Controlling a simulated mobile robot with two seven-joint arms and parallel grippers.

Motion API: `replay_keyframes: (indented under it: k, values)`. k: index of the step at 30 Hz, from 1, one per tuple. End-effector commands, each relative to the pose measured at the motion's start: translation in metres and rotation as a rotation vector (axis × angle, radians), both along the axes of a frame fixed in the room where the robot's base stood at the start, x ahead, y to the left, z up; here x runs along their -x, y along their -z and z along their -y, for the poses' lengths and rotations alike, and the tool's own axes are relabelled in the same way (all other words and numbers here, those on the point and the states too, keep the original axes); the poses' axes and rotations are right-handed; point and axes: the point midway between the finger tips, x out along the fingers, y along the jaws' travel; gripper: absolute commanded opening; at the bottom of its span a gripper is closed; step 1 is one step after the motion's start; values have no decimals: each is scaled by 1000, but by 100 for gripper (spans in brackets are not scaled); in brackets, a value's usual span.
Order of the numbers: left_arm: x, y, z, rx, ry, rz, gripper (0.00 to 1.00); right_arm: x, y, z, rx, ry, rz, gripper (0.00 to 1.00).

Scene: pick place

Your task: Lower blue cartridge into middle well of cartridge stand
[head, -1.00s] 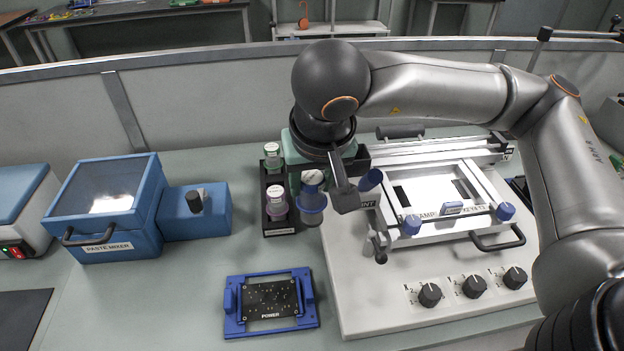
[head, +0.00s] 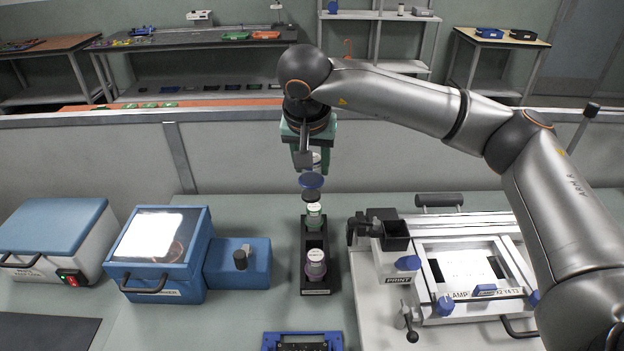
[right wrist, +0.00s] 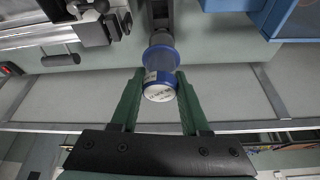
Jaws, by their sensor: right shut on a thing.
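The blue cartridge (head: 312,181) is held upright in my right gripper (head: 310,158), above the cartridge stand (head: 304,270). In the right wrist view the two green fingers close on either side of the blue cartridge (right wrist: 160,77), its white labelled end facing the camera. The stand is a long black rack. My left gripper is out of view.
The blue paste mixer (head: 160,285) stands left of the stand. A blue fixture (head: 300,340) lies in front. A low grey wall (head: 240,150) runs behind.

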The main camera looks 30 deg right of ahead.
Motion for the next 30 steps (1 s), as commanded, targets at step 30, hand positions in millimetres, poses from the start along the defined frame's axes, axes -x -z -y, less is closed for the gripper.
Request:
replay_keyframes:
  k: [30]
  values:
    - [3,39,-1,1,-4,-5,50,-26,128,22,16,88,-3,0]
